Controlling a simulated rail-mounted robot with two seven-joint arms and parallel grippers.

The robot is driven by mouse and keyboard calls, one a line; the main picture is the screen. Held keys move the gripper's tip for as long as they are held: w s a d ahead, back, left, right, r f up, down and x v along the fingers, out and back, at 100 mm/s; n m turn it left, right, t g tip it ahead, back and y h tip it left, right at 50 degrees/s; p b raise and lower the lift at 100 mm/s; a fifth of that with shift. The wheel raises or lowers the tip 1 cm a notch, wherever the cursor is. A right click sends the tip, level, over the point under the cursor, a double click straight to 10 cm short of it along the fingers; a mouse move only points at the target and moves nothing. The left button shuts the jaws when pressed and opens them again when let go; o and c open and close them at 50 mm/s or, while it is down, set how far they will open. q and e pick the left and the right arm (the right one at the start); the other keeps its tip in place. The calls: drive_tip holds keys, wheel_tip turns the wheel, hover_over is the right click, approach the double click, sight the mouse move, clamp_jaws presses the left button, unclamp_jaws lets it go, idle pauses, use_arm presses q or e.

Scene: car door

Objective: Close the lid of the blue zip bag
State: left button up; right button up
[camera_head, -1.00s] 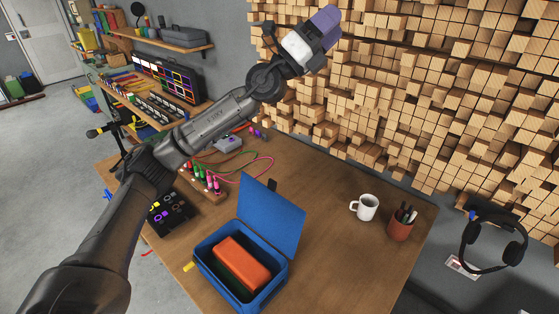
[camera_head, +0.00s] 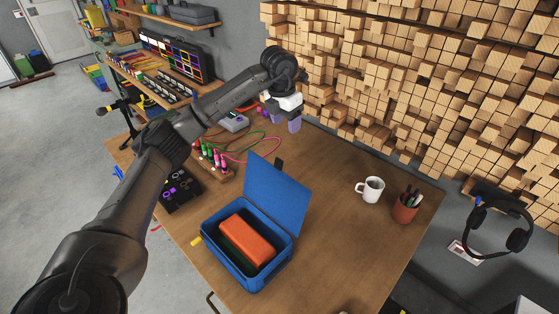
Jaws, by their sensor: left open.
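The blue zip bag (camera_head: 248,283) sits on the wooden table, shaped like a box. Its lid (camera_head: 276,194) stands up, open, along the back right side. An orange block (camera_head: 248,239) lies inside, with a dark green item beside it. My left gripper (camera_head: 284,122) is open and empty, with purple fingers pointing down. It is above the back of the table, behind the lid and apart from it. My right gripper is not in view.
A white mug (camera_head: 371,190) and a brown pen cup (camera_head: 404,209) stand right of the bag. Cables and a rack with colored plugs (camera_head: 213,160) lie to its left, near a black button pad (camera_head: 181,190).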

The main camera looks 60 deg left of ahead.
sight(279, 160)
use_arm(q)
drive_tip(key=shift+n+g, duration=0.3)
drive_tip(key=shift+g, duration=0.4)
drive_tip(key=f, duration=0.4)
drive_tip(key=s+f+p, duration=0.1)
drive_tip(key=f, duration=0.3)
drive_tip(key=s+f, duration=0.1)
drive_tip(key=f, duration=0.3)
drive_tip(key=shift+p, duration=0.4)
drive_tip(key=shift+f, duration=1)
drive_tip(key=shift+c, duration=0.3)
clamp_jaws()
